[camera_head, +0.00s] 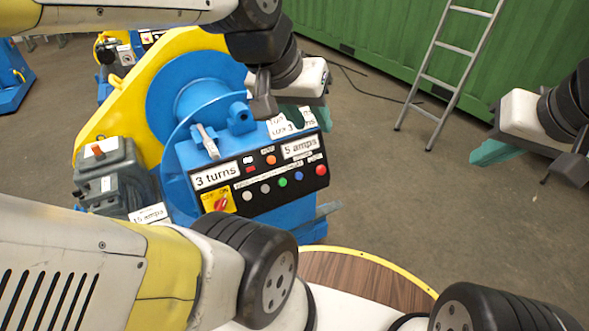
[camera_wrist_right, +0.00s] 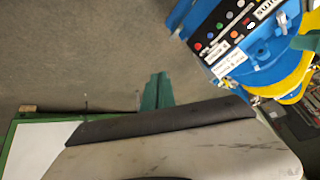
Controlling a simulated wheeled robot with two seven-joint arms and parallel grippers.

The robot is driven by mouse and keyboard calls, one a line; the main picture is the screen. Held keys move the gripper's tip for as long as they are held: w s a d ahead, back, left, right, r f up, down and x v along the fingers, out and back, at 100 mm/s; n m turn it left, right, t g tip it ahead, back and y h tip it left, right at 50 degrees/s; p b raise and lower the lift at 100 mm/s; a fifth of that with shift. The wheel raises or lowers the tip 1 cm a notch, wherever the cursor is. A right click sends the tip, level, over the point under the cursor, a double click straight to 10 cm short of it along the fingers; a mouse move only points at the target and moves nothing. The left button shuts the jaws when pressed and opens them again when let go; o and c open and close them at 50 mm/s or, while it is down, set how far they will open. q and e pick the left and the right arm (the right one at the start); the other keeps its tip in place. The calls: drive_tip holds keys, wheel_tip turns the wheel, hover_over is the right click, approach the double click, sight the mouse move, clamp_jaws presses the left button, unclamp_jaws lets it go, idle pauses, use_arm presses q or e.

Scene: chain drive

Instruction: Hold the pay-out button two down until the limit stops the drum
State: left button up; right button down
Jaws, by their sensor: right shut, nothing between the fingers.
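The blue control panel (camera_head: 265,185) is on the front of the yellow and blue drum machine. Its black face carries a row of round buttons: two white, a green button (camera_head: 283,182), a blue button (camera_head: 298,176) and a red button (camera_head: 319,170). The small lettering is unreadable, so I cannot tell which is pay-out two. My left gripper (camera_head: 302,116), with teal fingers, is over the panel's top right corner; its opening is unclear. My right gripper (camera_head: 492,151) is shut and empty, off to the right; its teal fingers show in the right wrist view (camera_wrist_right: 156,91), apart from the panel (camera_wrist_right: 222,38).
A yellow rotary switch (camera_head: 218,200) with a red knob is at the panel's lower left. A grey box (camera_head: 105,175) stands left of the drum (camera_head: 190,100). A ladder (camera_head: 445,75) leans on a green container (camera_head: 380,40). Bare floor lies right of the panel.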

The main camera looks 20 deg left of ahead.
sight(265, 189)
idle(0.3)
drive_tip(key=w+a+f+m+g+y, duration=0.1)
drive_tip(key=w+a+f+g+y, duration=0.25)
drive_tip(key=w+a+f, duration=0.4)
drive_tip(key=w+a+f+m+g+y, duration=0.2)
drive_tip(key=w+a+f+g, duration=0.25)
drive_tip(key=a+f, duration=0.6)
drive_tip(key=w+a+f+m+t+y, duration=0.1)
drive_tip(key=w+a+f+m+y, duration=0.2)
drive_tip(key=a+f+m+y, duration=0.6)
drive_tip(key=a+f+m, duration=0.4)
drive_tip(key=a+f, duration=0.9)
drive_tip(key=shift+a+m+t+y, duration=0.2)
drive_tip(key=shift+m+t+y, duration=0.1)
drive_tip(key=shift+t+y, duration=0.1)
drive_tip(key=shift+w+a+f, duration=0.65)
drive_tip(key=shift+w+a, duration=0.2)
drive_tip(key=shift+a, duration=0.15)
drive_tip(key=shift+w+a+f, duration=0.7)
drive_tip(key=shift+w+a, duration=0.15)
drive_tip(key=shift+a, duration=0.15)
drive_tip(key=shift+w+a+f, duration=0.65)
drive_tip(key=shift+w+a, duration=0.2)
drive_tip(key=shift+a, duration=0.15)
